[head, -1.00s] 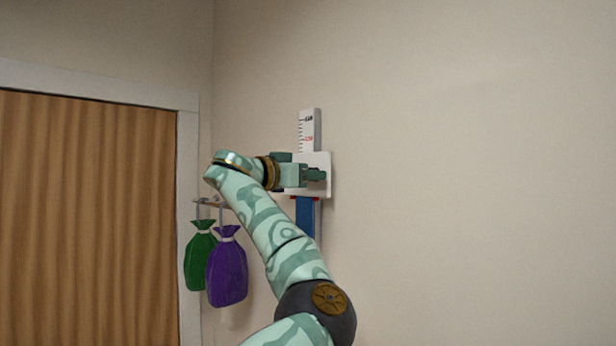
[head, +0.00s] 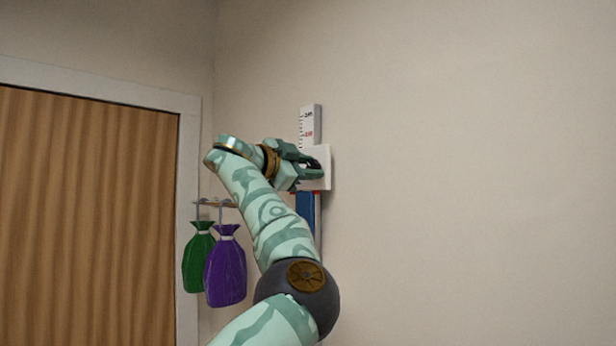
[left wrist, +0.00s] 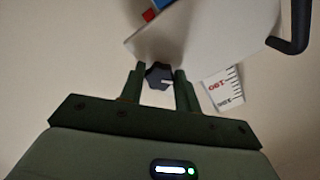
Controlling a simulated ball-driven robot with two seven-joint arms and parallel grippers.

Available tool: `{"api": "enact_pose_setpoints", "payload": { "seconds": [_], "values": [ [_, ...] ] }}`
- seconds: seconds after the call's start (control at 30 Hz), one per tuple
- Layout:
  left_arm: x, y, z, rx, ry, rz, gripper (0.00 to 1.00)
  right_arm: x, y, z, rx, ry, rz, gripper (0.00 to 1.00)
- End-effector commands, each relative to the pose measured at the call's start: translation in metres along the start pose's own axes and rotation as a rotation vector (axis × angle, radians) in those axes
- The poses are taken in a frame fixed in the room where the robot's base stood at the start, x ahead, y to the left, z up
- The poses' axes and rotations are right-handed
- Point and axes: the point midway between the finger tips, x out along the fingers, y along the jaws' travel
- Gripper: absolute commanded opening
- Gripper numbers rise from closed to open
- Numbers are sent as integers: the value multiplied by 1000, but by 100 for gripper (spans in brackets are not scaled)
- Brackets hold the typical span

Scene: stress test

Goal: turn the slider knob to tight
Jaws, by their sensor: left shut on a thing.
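The slider is a white plate (head: 325,156) on an upright wall rail with a marked scale (head: 310,124) above and a blue strip (head: 305,207) below. The plate also shows in the left wrist view (left wrist: 215,35). The slider knob (left wrist: 159,74) is small, dark and faceted, with a pale mark, and sits at the plate's edge in that view. My left gripper (head: 314,164) is at the plate, its fingers tilted. In the left wrist view the left gripper (left wrist: 159,82) is shut on the knob, one finger each side. My right gripper is out of view.
A green bag (head: 199,258) and a purple bag (head: 226,268) hang from hooks left of my arm. A wooden panel (head: 90,220) in a pale frame is at far left. A dark hooked bar (left wrist: 291,42) shows beside the plate. The wall at right is bare.

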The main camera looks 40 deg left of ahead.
Motion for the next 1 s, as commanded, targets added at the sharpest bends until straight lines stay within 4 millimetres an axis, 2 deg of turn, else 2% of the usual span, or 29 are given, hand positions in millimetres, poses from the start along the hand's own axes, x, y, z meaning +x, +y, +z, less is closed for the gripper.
{"api": "enact_pose_setpoints", "payload": {
  "seconds": [0.6,1.0],
  "values": [
    [0,2,2,545,0,2,10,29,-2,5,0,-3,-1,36],
    [1,1,1,727,-1,3,10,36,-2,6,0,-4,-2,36]
  ]
}}
